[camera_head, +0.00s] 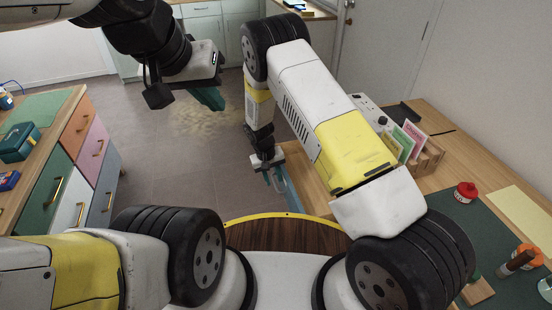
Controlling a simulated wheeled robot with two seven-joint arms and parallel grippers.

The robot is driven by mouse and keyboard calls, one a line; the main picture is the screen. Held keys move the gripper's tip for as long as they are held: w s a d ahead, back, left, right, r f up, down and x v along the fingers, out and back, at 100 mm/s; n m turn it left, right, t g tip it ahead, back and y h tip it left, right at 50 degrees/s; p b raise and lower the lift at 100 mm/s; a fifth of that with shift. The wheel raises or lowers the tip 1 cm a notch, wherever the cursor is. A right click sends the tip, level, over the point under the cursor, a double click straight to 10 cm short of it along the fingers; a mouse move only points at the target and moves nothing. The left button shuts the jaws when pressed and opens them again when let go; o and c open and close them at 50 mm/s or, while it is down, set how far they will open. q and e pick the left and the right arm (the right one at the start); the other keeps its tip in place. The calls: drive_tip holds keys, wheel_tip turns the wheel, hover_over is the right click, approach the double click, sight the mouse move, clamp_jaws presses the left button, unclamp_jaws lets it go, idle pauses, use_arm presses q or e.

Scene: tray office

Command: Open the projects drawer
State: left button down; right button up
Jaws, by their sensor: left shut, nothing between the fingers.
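A wooden cabinet at the left has coloured drawers: orange (77,126), pink (92,152), green (44,196), white (74,212) and blue-grey (106,187). Each has a gold handle, and their fronts look shut. No label is readable, so I cannot tell which is the projects drawer. My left gripper (212,98) is above the floor, right of the cabinet, with its teal fingers shut and empty. My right gripper (275,178) points down beside the right desk, next to a blue-grey panel (289,190). I cannot tell whether it touches the panel or whether its fingers are shut.
The right desk (430,116) carries a wooden card rack (431,157), a red-lidded jar (465,192) and a dark green mat (430,203). A teal box (20,142) stands on the left cabinet. Pale cabinets (205,30) stand at the back.

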wheel_tip(320, 180, up, 7)
drive_tip(key=a, duration=0.1)
drive_tip(key=shift+s+f, duration=0.15)
drive_tip(key=shift+s, duration=0.1)
drive_tip(key=shift+a, duration=0.1)
drive_tip(key=s+d+r+m+t+y, duration=0.15)
drive_tip(key=d+r, duration=0.25)
drive_tip(key=r, duration=0.5)
drive_tip(key=s+d+r+y, duration=0.15)
drive_tip(key=d+r, duration=0.25)
drive_tip(key=r, duration=0.6)
drive_tip(key=s+d+r+m, duration=0.1)
drive_tip(key=s+d+r, duration=0.15)
drive_tip(key=r, duration=0.65)
drive_tip(key=s+d+r+t, duration=0.2)
drive_tip(key=s+d+r, duration=0.3)
drive_tip(key=s, duration=0.4)
drive_tip(key=s+d+r+m+t+y, duration=0.1)
drive_tip(key=s+d+r+t, duration=0.1)
drive_tip(key=s+d+r, duration=0.3)
drive_tip(key=s+r, duration=0.2)
drive_tip(key=s, duration=0.2)
drive_tip(key=shift+d+r, duration=0.15)
drive_tip(key=shift+d, duration=0.05)
